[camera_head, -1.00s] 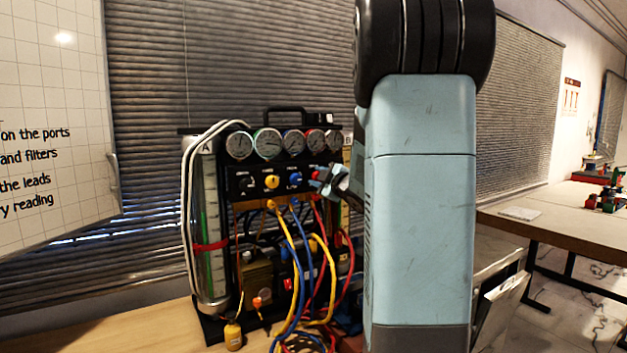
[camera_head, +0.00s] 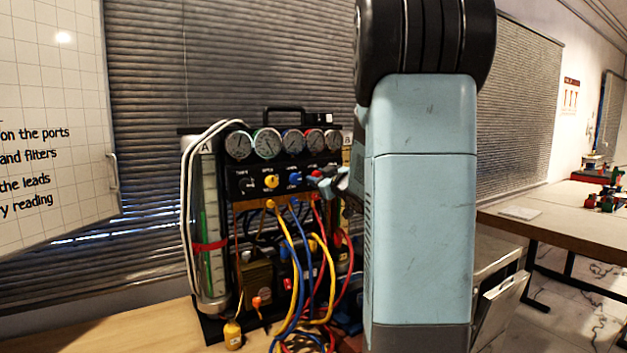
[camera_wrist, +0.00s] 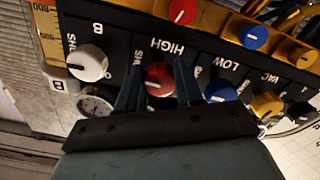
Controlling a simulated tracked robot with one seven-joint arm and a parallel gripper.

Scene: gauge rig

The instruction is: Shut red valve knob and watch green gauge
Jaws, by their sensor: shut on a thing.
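The red valve knob (camera_wrist: 160,80) sits under the HIGH label on the black panel, with a pale pointer line on its face. My gripper (camera_wrist: 156,72) has one finger on each side of it and is shut on it. In the head view my gripper (camera_head: 328,183) reaches the panel's right end and partly hides the red knob. The green-rimmed gauge (camera_head: 267,143) is second from the left in the top row. Its face is unobstructed in the head view, but its scale is too small to read.
A blue knob (camera_wrist: 221,91) sits close beside the gripper, and a white knob (camera_wrist: 88,62) is on the other side. Yellow, blue and red hoses (camera_head: 303,270) hang below the panel. A glass cylinder (camera_head: 210,230) stands at the rig's left.

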